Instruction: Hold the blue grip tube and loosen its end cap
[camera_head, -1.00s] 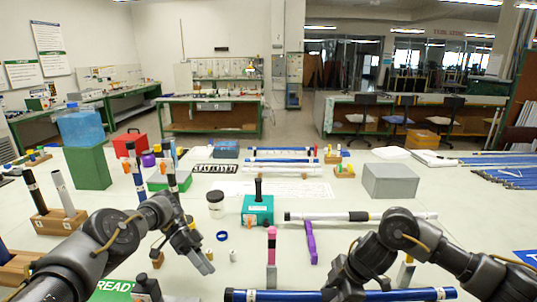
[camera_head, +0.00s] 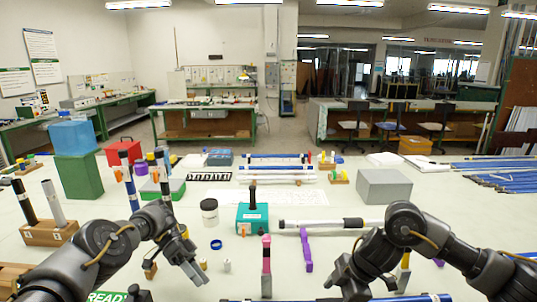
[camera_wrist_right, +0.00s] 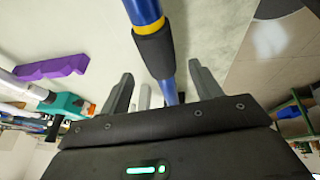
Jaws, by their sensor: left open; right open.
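The blue tube (camera_head: 425,298) lies along the bottom edge of the head view, mostly cut off by the frame and hidden by my right arm. In the right wrist view the blue tube (camera_wrist_right: 170,88) runs between the fingers of my right gripper (camera_wrist_right: 162,88). It has a black grip sleeve (camera_wrist_right: 154,48) and a yellow ring beside the sleeve. The right gripper is open, with a gap on both sides of the tube. My left gripper (camera_head: 198,276) is open and empty above the table, left of the pink-topped stand. I cannot make out the end cap clearly.
A purple bar (camera_head: 306,248) and a white tube with black ends (camera_head: 330,224) lie beyond my right arm. A teal block (camera_head: 252,218), a pink-topped stand (camera_head: 266,256) and a jar (camera_head: 209,212) stand mid-table. A grey box (camera_head: 384,186) is at the right.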

